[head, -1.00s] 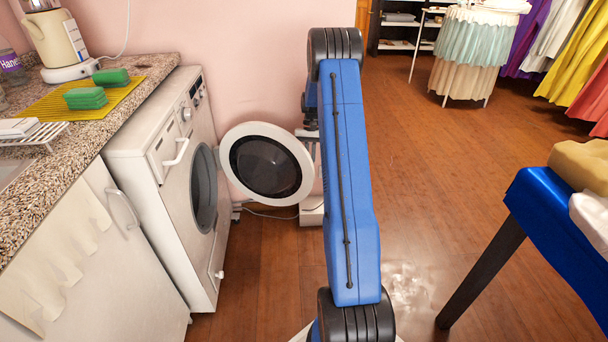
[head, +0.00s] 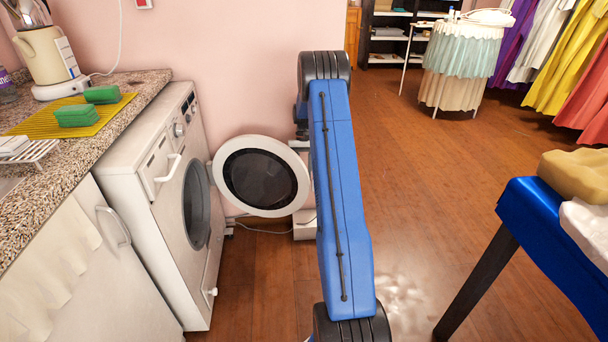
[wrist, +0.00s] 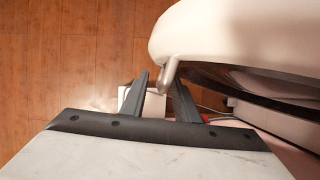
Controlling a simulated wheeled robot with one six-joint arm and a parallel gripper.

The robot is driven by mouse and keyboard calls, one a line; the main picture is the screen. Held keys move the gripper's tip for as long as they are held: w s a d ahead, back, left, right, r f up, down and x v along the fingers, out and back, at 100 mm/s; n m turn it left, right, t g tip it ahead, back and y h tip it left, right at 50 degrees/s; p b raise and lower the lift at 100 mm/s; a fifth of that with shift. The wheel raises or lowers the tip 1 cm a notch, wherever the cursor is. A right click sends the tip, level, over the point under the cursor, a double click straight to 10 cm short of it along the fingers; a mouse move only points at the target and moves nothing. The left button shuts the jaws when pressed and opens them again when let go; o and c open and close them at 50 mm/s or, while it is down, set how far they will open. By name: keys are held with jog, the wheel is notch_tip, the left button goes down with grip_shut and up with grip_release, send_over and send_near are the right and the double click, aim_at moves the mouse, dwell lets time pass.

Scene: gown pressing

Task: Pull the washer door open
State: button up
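The white washer (head: 150,215) stands under the counter at the left in the head view. Its round door (head: 232,185), a white ring with dark glass, stands swung wide open to the right of the drum opening (head: 196,203). The wrist view shows the door's white rim (wrist: 225,35) close up, with a small metal handle (wrist: 170,74) on its edge. My gripper (wrist: 161,82) has its two dark fingers apart. The handle shows at the gap between the fingertips, close to the right finger; contact is unclear.
A speckled counter (head: 120,100) with green sponges (head: 78,115) and a kettle (head: 48,50) is at the left. A blue-covered table (head: 540,225) stands at the right. The wooden floor (head: 430,180) between is clear. A pink wall (head: 240,60) is behind the door.

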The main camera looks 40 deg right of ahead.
jog(key=shift+w+r, duration=0.1)
jog(key=shift+r, duration=0.05)
jog(key=v, duration=0.7)
jog(key=shift+r, duration=0.15)
dwell(0.4)
